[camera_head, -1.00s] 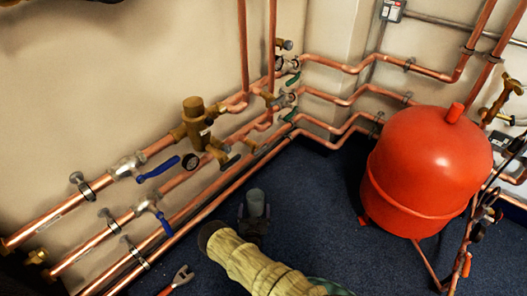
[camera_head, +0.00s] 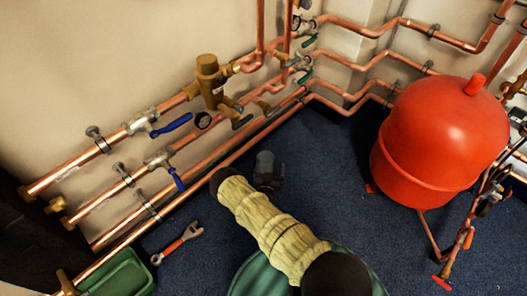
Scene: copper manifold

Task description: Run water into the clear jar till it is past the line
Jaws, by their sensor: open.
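My gripper (camera_head: 268,182) shows small and dark above the blue floor, just past the bend of my arm. It is open, but its fingertips are hard to make out. A grey cylindrical shape is at the gripper; I cannot tell whether it is part of my wrist or a jar. I cannot pick out a clear jar, its line or any water for sure. A brass fitting (camera_head: 66,284), perhaps a tap, is at the lower left beside a green tray (camera_head: 118,276), apart from my gripper.
Copper pipes (camera_head: 180,215) with blue-handled valves (camera_head: 172,124) run along the left wall. An orange-handled wrench (camera_head: 177,244) lies on the floor near the tray. A red tank (camera_head: 440,140) stands at right.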

